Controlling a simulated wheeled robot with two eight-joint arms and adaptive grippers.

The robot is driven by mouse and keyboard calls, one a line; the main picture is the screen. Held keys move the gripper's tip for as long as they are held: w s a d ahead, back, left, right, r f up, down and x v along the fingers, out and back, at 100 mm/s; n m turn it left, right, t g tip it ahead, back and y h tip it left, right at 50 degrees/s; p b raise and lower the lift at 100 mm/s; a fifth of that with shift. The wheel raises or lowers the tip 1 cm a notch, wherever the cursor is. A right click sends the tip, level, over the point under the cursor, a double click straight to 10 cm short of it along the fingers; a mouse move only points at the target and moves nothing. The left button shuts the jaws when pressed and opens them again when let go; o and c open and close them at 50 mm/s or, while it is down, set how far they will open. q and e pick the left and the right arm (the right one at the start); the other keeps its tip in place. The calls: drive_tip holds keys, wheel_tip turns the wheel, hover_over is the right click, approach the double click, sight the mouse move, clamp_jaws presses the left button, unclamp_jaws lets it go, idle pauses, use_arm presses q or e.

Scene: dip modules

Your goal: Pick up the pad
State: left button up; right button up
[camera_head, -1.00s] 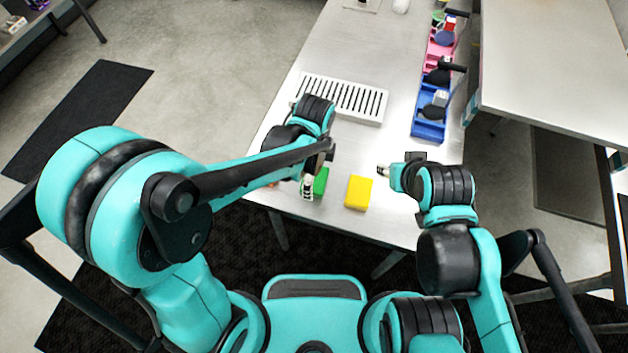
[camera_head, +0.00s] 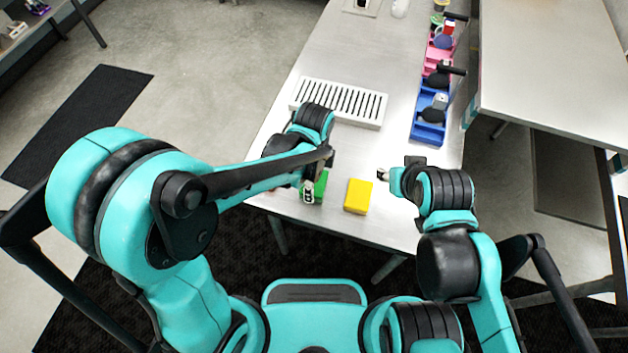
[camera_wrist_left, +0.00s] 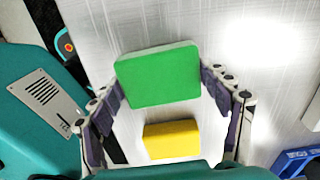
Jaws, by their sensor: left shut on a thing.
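A green pad (camera_head: 321,186) is at the near left part of the table, partly hidden by my left gripper (camera_head: 313,190). In the left wrist view the green pad (camera_wrist_left: 158,76) sits between the two fingers of the left gripper (camera_wrist_left: 160,92), which is shut on it. I cannot tell how far it is above the table. A yellow pad (camera_head: 358,196) lies on the table to its right; it also shows in the left wrist view (camera_wrist_left: 172,139). My right gripper (camera_head: 384,174) is over the table's right part, its fingers too small to read.
A white slotted rack (camera_head: 340,102) stands behind the left gripper. Blue (camera_head: 428,135) and pink (camera_head: 436,55) bins with tools line the table's right edge. The metal table (camera_head: 345,50) is bare in the middle. Another table (camera_head: 550,70) stands at the right.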

use_arm(q)
wheel_tip(320, 180, up, 4)
drive_tip(key=shift+p, duration=0.75)
drive_tip(key=s+d+r+p, duration=0.1)
drive_tip(key=d+r+p, duration=0.1)
drive_tip(key=d+r, duration=0.4)
drive_tip(key=d, duration=0.5)
drive_tip(key=shift+s+d+r, duration=0.3)
drive_tip(key=shift+s+r, duration=0.05)
drive_tip(key=shift+s, duration=0.05)
drive_tip(key=o, duration=0.4)
drive_tip(key=c, duration=0.5)
drive_tip(key=shift+o, duration=0.2)
